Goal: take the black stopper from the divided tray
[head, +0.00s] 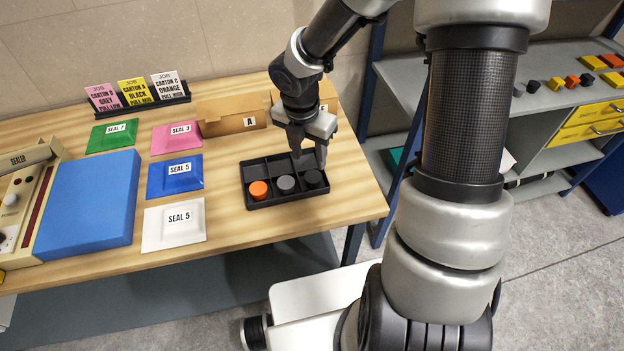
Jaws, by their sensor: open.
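The divided black tray (291,199) sits near the right end of the wooden table. Its front row holds an orange stopper (258,190) at left, a dark grey stopper (286,184) in the middle and a black stopper (313,178) at right. The back-row compartments that I can see look empty. My gripper (308,158) is open and points down over the tray's back right part, just behind the black stopper in the picture. Its fingers hide part of the tray's back edge. I see nothing between the fingers, and its height above the tray is hard to judge.
Cartons, one marked A (232,117), stand behind the tray. Seal packets, including a white one (173,225), lie to its left beside a blue block (90,205) and a sealer (25,200). Job cards (133,92) stand at the back. A shelf unit (560,97) is at right.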

